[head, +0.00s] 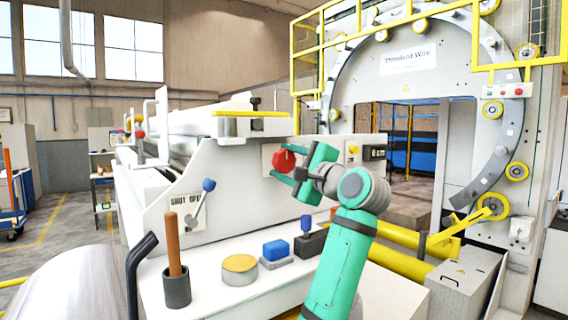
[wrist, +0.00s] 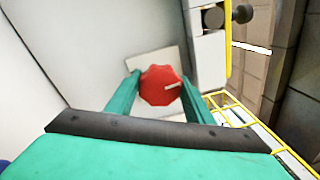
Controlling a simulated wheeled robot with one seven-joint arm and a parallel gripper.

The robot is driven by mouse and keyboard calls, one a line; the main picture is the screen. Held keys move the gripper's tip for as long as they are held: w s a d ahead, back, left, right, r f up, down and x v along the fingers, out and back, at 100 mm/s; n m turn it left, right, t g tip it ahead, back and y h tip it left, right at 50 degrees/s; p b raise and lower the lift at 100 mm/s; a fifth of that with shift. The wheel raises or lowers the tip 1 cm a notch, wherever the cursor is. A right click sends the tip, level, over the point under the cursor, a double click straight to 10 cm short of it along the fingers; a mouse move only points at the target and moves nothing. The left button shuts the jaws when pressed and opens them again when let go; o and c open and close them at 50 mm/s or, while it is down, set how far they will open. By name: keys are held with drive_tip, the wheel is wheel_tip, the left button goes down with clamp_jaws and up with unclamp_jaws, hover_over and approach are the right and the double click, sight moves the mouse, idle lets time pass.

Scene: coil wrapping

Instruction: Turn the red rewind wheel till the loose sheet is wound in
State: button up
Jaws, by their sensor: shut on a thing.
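The red rewind wheel (head: 283,160) is a lobed knob on a pale plate on the white machine's side panel. In the wrist view the wheel (wrist: 161,85) shows a white mark pointing to the right. My gripper (head: 289,164) reaches it from the right, its two green fingers on either side of the wheel. In the wrist view my gripper (wrist: 160,92) has a finger at the wheel's left and right edges, shut on it. I cannot make out the loose sheet for certain in either view.
A lever with a blue knob (head: 208,185) stands on the panel to the left. Yellow rails (head: 398,244) and the large ring (head: 490,110) stand at right.

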drive_tip(key=shift+s+r+m, duration=0.1)
drive_tip(key=shift+r+m, duration=0.2)
idle(0.4)
drive_tip(key=o, duration=1)
drive_tip(key=shift+f, duration=0.1)
drive_tip(key=shift+d+f, duration=0.1)
drive_tip(key=v, duration=1)
drive_tip(key=shift+s+d, duration=0.1)
drive_tip(key=shift+s, duration=0.15)
